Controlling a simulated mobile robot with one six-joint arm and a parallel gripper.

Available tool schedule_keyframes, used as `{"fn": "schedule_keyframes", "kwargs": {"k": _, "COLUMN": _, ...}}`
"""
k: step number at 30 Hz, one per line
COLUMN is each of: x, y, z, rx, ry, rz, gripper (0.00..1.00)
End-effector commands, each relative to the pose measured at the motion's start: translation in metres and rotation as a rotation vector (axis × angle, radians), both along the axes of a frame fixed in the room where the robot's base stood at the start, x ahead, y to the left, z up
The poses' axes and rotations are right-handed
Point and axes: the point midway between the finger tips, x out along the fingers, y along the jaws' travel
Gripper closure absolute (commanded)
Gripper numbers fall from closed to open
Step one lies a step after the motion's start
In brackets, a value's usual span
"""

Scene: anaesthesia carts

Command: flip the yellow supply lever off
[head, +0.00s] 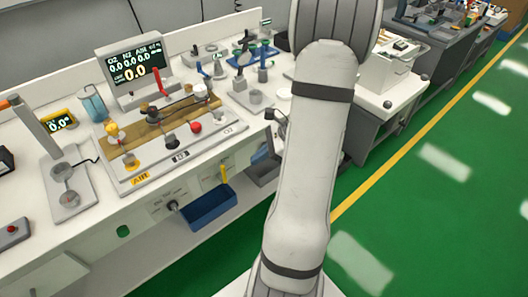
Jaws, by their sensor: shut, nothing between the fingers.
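A cream board (205,145) on the bench carries a row of small fittings above the labels AIR, N2 and O2. At its AIR end stand a yellow-topped fitting (112,130) and a smaller yellow piece (130,161). A slim upright yellow piece (224,173) shows on the bench front, above a blue bin. I cannot tell which of these is the yellow supply lever, or its position. My arm rises through the middle of the view, right of the board. My gripper is not visible; the arm's far end is out of frame or hidden behind its own links.
A display (138,70) stands behind the board, with a red upright lever (159,82) in front. The blue bin (208,208) sticks out below the bench top. A grey stand (65,185) is at left. Green floor (440,200) is clear at right.

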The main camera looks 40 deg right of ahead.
Motion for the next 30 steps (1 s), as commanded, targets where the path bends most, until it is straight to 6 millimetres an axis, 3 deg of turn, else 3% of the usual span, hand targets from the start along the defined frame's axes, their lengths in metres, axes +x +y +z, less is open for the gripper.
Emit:
{"fn": "schedule_keyframes", "kwargs": {"k": 6, "x": 0.016, "y": 0.029, "z": -0.035, "rx": 0.003, "ry": 0.004, "rz": 0.002, "gripper": 1.00}}
{"fn": "schedule_keyframes", "kwargs": {"k": 15, "x": 0.035, "y": 0.057, "z": -0.030, "rx": -0.001, "ry": 0.001, "rz": 0.000, "gripper": 1.00}}
{"fn": "schedule_keyframes", "kwargs": {"k": 25, "x": 0.036, "y": 0.059, "z": -0.030, "rx": -0.001, "ry": 0.001, "rz": -0.001, "gripper": 1.00}}
{"fn": "schedule_keyframes", "kwargs": {"k": 26, "x": 0.036, "y": 0.068, "z": -0.030, "rx": 0.000, "ry": 0.002, "rz": 0.001, "gripper": 1.00}}
{"fn": "schedule_keyframes", "kwargs": {"k": 30, "x": 0.038, "y": 0.059, "z": -0.030, "rx": -0.005, "ry": 0.001, "rz": -0.005, "gripper": 1.00}}
